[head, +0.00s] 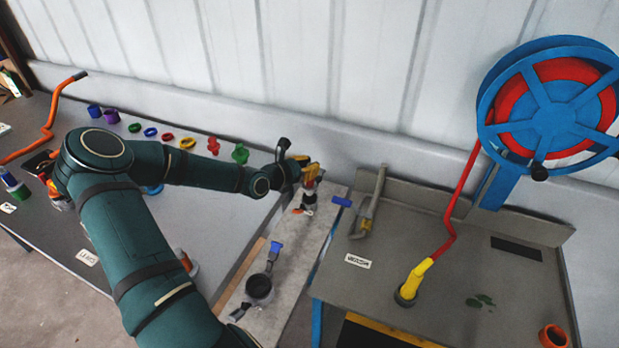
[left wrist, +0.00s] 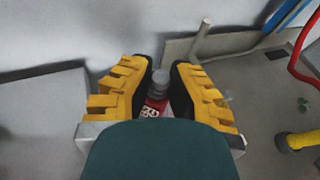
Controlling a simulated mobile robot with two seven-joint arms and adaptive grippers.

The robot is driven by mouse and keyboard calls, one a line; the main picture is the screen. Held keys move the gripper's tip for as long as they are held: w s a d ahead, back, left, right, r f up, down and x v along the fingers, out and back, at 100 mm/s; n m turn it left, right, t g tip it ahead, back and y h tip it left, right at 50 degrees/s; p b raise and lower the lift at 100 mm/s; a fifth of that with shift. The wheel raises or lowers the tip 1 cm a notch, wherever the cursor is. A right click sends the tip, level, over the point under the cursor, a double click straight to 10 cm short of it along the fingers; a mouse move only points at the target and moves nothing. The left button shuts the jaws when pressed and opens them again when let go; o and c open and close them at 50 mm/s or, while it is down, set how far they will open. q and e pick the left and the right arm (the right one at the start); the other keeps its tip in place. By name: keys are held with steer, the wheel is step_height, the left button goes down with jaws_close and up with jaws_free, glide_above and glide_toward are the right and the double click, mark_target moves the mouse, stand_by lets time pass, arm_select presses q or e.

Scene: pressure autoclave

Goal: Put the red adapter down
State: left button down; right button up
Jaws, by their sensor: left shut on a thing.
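My left gripper (head: 311,174) reaches over the back end of the narrow light bench, its yellow fingers pointing down. It is shut on the red adapter, which shows in the left wrist view as a red body (left wrist: 153,107) with white markings and a grey round end, between the two yellow fingers (left wrist: 160,78). In the head view the fingers mostly hide it. A grey and white fitting (head: 308,196) is just below the fingertips; I cannot tell whether the adapter touches it. My right gripper is not in view.
A black clamp ring with a blue handle (head: 259,287) lies on the narrow bench. Coloured rings and fittings, including a red one (head: 214,145), line the left table's back edge.

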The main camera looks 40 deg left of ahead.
arm_select(q)
step_height(320, 180, down, 3)
steer(key=shift+f+b, duration=0.15)
steer(key=shift+b, duration=0.15)
steer(key=shift+f, duration=0.2)
steer(key=shift+f, duration=0.1)
steer(key=c, duration=1.1)
jaws_free()
steer(key=shift+r, duration=0.25)
steer(key=p+v, duration=0.2)
steer(key=v, duration=1)
steer(key=shift+p, duration=0.4)
